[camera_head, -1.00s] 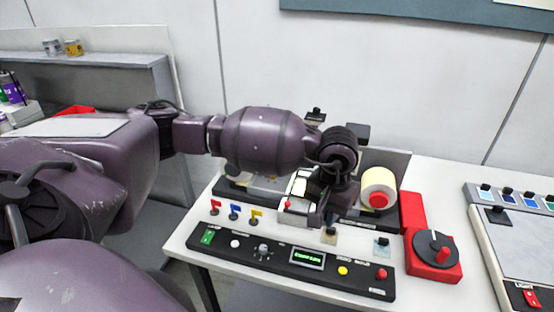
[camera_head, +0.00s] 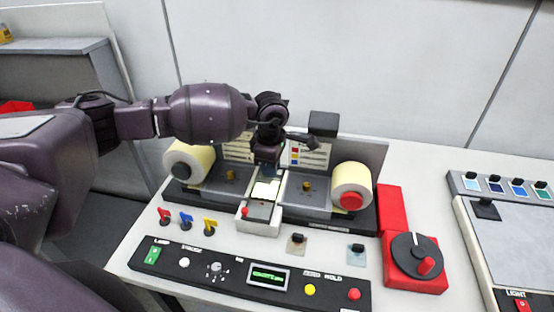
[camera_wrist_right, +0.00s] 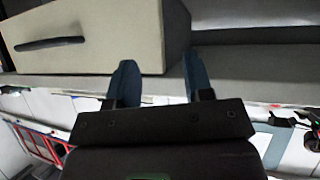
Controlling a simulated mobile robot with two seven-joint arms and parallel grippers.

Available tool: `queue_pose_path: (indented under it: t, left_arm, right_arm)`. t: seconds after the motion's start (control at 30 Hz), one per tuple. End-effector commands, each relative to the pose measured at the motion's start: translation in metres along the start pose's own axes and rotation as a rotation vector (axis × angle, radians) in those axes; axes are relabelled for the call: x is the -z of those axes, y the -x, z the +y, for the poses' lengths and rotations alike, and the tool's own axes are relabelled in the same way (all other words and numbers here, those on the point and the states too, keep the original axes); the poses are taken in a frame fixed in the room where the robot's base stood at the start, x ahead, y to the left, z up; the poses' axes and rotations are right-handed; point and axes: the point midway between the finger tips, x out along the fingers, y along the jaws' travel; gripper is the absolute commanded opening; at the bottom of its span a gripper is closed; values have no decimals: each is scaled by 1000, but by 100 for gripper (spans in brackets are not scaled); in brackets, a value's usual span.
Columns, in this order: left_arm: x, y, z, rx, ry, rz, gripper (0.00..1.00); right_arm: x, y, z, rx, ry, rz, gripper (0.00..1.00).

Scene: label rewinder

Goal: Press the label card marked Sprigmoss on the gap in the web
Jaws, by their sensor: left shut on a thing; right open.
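My left gripper (camera_head: 267,166) points down over the middle of the rewinder, at the back edge of a bright lit window (camera_head: 266,189) between two cream rolls. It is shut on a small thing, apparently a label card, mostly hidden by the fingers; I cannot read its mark. The web and its gap are hard to make out there. A tan card with a black grip (camera_head: 297,244) and a pale blue card with a black grip (camera_head: 357,253) lie on the table in front. Their marks are unreadable. My right gripper (camera_wrist_right: 160,82) is open and empty, away from the rewinder.
The left roll (camera_head: 190,162) and right roll (camera_head: 351,185) flank the web path. A control panel (camera_head: 240,274) runs along the front, with coloured flags (camera_head: 186,221) behind it. A pale box (camera_wrist_right: 90,38) is near my right gripper.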

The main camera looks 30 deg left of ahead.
Motion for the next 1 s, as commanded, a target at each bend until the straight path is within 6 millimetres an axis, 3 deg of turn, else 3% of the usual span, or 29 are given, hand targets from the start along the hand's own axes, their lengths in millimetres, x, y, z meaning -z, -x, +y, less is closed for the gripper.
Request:
queue_pose_path:
  t: [0.43, 1.0]
  left_arm:
    - [5, -8, 7, -6, 96, 1, 0]
    - [4, -45, 4, -1, 85, 1, 0]
  right_arm:
    - [-4, -1, 1, -1, 3, -2, 47]
    - [-15, -15, -2, 2, 5, 11, 47]
